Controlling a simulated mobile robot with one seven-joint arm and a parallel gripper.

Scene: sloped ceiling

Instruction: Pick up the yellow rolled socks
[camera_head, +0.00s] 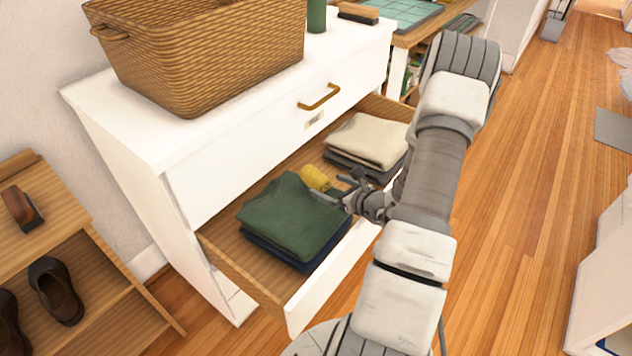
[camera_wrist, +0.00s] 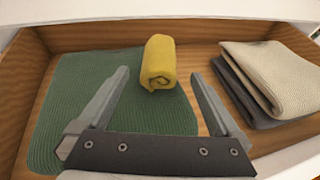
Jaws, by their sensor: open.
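The yellow rolled socks (camera_head: 315,177) lie in the open drawer, between the green folded garment and the cream folded garment. In the wrist view the yellow rolled socks (camera_wrist: 158,62) are ahead of my fingertips, roughly midway between them, with the spiral end facing me. My gripper (camera_head: 345,188) is over the drawer, close to the socks, and its fingers partly overlap the green garment in the head view. In the wrist view my gripper (camera_wrist: 160,75) is open, with nothing between its fingers.
The green garment (camera_head: 290,215) lies on a dark one in the drawer (camera_head: 235,262). Cream and grey folded garments (camera_head: 370,139) lie at the drawer's far end. A wicker basket (camera_head: 205,55) stands on the white dresser (camera_head: 130,125). A shoe rack (camera_head: 110,275) stands at left.

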